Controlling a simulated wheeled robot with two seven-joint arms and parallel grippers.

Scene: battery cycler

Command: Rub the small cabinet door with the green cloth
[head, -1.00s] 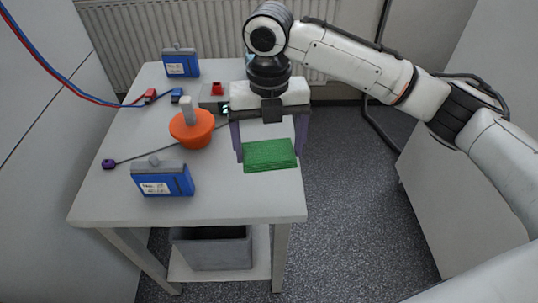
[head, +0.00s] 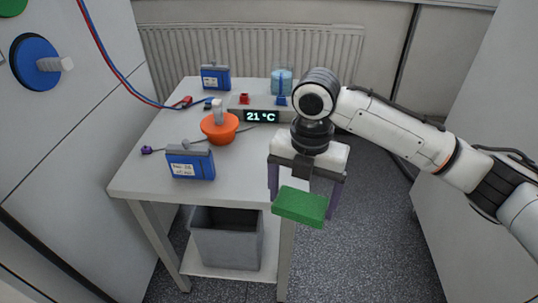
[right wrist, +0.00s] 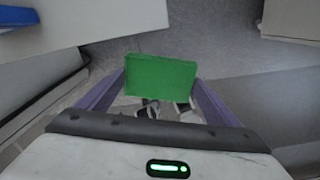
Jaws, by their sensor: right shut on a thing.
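The green cloth (head: 300,206) is a flat, block-like pad. My right gripper (head: 304,198) is shut on it, with the purple fingers at its two ends, and holds it in the air just off the table's front right corner. In the right wrist view the cloth (right wrist: 160,78) sits between the fingers above the floor. A pale cabinet front (head: 95,125) stands at the left, with a round blue knob (head: 35,62) on it; I cannot tell whether this is the small cabinet door. My left gripper is not in view.
Another pale cabinet (head: 475,215) stands right; open floor lies between.

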